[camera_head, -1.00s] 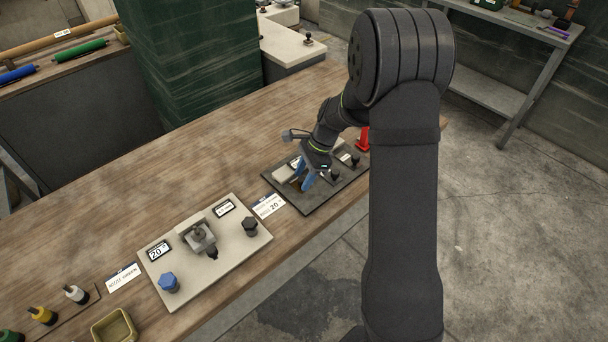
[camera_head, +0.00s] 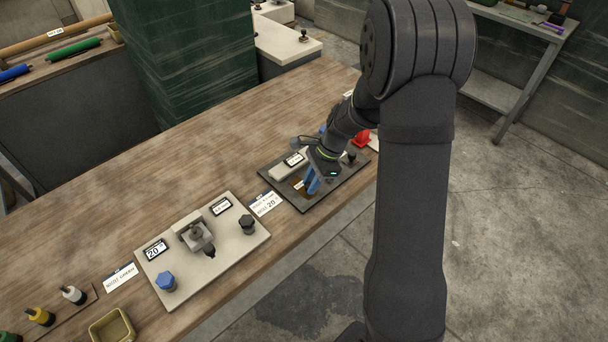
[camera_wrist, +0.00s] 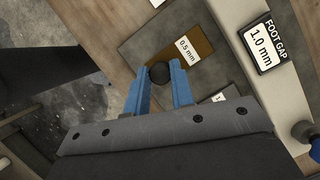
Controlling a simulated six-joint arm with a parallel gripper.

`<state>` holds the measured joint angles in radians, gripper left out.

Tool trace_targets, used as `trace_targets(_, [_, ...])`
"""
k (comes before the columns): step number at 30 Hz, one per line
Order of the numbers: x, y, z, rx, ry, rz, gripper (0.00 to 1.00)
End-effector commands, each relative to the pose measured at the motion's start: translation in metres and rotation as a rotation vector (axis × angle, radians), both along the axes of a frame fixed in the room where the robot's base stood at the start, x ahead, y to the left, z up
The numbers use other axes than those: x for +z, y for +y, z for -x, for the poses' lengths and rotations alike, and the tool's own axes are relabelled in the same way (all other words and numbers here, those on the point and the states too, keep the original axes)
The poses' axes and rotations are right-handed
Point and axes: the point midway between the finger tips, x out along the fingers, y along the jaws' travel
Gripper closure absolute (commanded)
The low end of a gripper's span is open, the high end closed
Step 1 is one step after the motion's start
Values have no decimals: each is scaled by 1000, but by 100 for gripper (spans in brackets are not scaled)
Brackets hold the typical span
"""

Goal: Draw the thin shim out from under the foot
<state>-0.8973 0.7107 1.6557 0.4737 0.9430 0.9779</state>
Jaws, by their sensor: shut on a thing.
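The thin shim is a brown plate (camera_wrist: 194,42) with a "0.5 mm" label and a dark round knob (camera_wrist: 160,72). My gripper (camera_wrist: 159,88) has its blue fingers closed on this knob. The foot is a long pale bar (camera_wrist: 232,15) labelled "FOOT GAP 1.0 mm", right of the shim in the wrist view. A narrow dark strip shows between the shim and the foot; I cannot tell whether any of the shim is under it. In the head view my gripper (camera_head: 313,186) is low over the dark plate (camera_head: 318,203), on the front side of the foot (camera_head: 279,172).
A second labelled plate (camera_wrist: 220,97) lies beside the right finger, partly hidden. A pale fixture board (camera_head: 232,251) with knobs stands left of the dark plate. A red object (camera_head: 361,139) is behind my gripper. The bench's front edge is close.

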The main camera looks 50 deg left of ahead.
Motion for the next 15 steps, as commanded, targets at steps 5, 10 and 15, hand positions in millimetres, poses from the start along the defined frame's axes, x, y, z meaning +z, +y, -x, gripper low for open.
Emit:
trace_targets(5, [0, -5, -1, 3, 0, 5, 100])
trace_targets(10, [0, -6, -1, 4, 1, 7, 70])
trace_targets(15, [0, -5, 0, 3, 1, 5, 56])
